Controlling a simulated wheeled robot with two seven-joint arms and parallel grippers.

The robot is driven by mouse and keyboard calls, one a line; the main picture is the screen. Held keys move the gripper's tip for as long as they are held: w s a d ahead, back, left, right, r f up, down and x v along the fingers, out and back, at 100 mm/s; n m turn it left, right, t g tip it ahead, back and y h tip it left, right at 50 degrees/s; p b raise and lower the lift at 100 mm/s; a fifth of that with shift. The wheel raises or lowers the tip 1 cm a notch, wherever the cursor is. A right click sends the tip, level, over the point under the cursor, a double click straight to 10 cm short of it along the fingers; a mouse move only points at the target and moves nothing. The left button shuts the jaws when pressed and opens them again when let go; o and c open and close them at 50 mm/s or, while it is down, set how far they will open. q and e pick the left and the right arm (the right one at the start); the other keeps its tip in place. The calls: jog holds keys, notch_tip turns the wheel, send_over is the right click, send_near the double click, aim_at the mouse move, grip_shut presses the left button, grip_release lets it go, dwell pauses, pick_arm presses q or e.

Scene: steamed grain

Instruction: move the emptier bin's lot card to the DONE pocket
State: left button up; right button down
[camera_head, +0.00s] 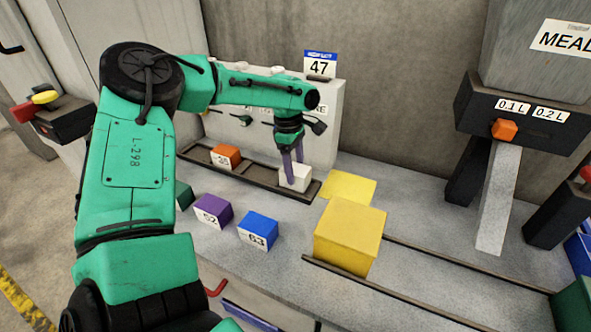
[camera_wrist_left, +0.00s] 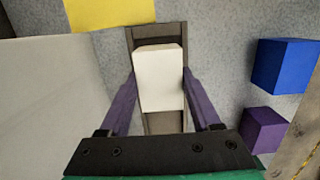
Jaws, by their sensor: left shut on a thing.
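My left gripper (camera_head: 292,165) points down at the right end of a dark rail tray (camera_head: 258,180). It is shut on a white block (camera_head: 296,178), which sits at that end of the tray. In the left wrist view the purple fingers stand on both sides of the white block (camera_wrist_left: 159,80). A card reading 47 (camera_head: 319,66) with a blue header stands at the top of a pale panel (camera_head: 329,115). Lettering on the panel is mostly hidden behind my left arm; "NE" shows at its right end. I cannot make out any bin's fill level. My right gripper is not in view.
An orange block (camera_head: 226,156) is in the same tray. Purple (camera_head: 213,210) and blue (camera_head: 259,231) numbered blocks stand in front. A large yellow box (camera_head: 349,236) and a flat yellow patch (camera_head: 346,187) lie right. A meal dispenser (camera_head: 530,110) stands at right.

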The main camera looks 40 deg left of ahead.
pick_arm(q)
jog(key=shift+w+f, duration=0.1)
jog(key=shift+f, duration=0.45)
jog(key=shift+f, duration=0.15)
jog(key=o, duration=1.5)
jog(key=shift+c, duration=0.2)
notch_tip(320, 180, up, 12)
jog(key=a, duration=0.1)
jog(key=shift+s+a+r, duration=0.15)
jog(key=shift+s+r, duration=0.05)
jog(key=shift+s, duration=0.05)
